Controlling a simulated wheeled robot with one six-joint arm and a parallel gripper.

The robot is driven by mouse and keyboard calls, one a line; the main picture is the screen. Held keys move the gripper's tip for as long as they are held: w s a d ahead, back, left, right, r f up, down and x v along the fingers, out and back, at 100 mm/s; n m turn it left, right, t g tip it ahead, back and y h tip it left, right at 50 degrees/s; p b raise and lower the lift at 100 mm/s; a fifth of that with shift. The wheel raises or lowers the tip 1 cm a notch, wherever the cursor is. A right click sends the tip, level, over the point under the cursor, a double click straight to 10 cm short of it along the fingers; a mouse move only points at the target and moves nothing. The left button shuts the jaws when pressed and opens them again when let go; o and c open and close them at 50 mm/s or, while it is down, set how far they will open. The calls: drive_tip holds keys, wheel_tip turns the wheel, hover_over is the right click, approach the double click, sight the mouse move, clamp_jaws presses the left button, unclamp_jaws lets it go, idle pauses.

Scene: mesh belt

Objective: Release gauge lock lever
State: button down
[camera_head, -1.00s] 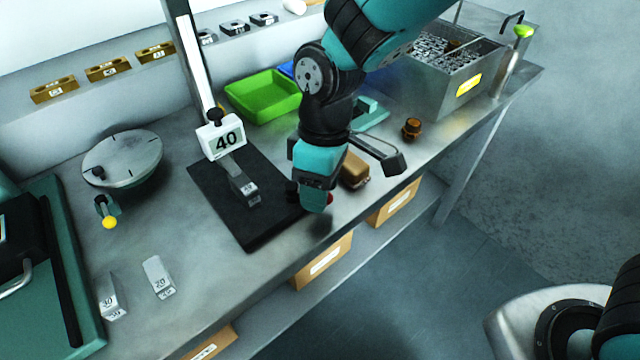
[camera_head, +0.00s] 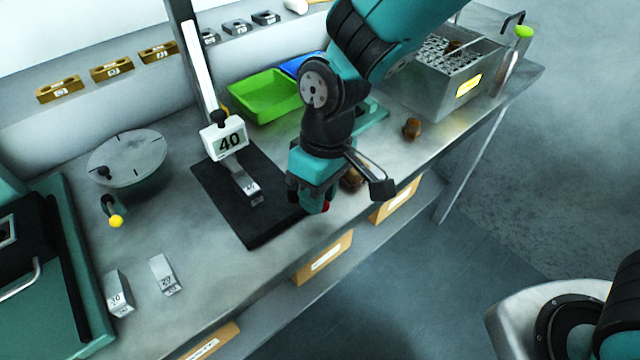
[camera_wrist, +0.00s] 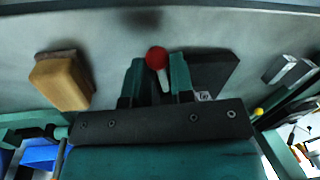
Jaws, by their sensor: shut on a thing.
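The gauge (camera_head: 226,141) shows "40" on its white head, on an upright column over a black base plate (camera_head: 262,222). A small steel block (camera_head: 246,187) stands under the head. The lock lever is a red ball (camera_wrist: 156,57) on a short pale stem, between my gripper's teal fingers in the wrist view. My gripper (camera_wrist: 158,80) is shut on the lever. In the head view my gripper (camera_head: 309,203) points down at the plate's right edge, and a bit of the red ball (camera_head: 326,206) shows beside its fingers. The lever's lower end is hidden.
A brown block (camera_head: 352,182) lies close behind my gripper, partly hidden. A green tray (camera_head: 262,97) and a steel bin (camera_head: 436,100) stand farther back. A round plate (camera_head: 127,158), a yellow-knobbed part (camera_head: 115,221) and two marked steel blocks (camera_head: 164,275) are at left.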

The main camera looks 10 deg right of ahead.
drive_tip(key=shift+a, duration=0.1)
drive_tip(key=c, duration=1)
unclamp_jaws()
drive_tip(key=r, duration=0.5)
drive_tip(key=w+d+r, duration=0.1)
drive_tip(key=r, duration=0.5)
drive_tip(key=w+d+r, duration=0.1)
drive_tip(key=r, duration=0.5)
drive_tip(key=shift+w+d+r, duration=0.1)
drive_tip(key=shift+w+d, duration=0.1)
drive_tip(key=shift+w, duration=0.05)
